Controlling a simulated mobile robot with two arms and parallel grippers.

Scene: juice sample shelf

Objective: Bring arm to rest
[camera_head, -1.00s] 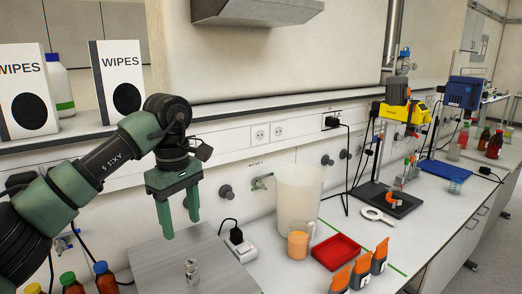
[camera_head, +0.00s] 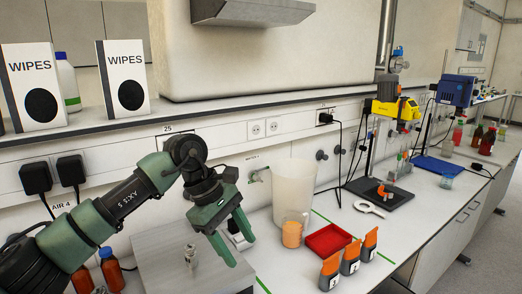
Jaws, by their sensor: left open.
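My left arm comes in from the lower left in the head view. Its green left gripper (camera_head: 238,246) hangs over the right edge of the grey metal plate (camera_head: 160,262), its fingers apart and pointing down to the right. Nothing is between the fingers. A small glass vial (camera_head: 190,257) stands on the plate, left of the gripper and apart from it. My right gripper is not in view.
Right of the gripper stand a large translucent beaker (camera_head: 296,190), a cup of orange juice (camera_head: 292,232), a red tray (camera_head: 328,240) and orange-topped holders (camera_head: 350,260). Bottles (camera_head: 110,270) stand at lower left. Two wipes boxes (camera_head: 122,78) stand on the shelf above.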

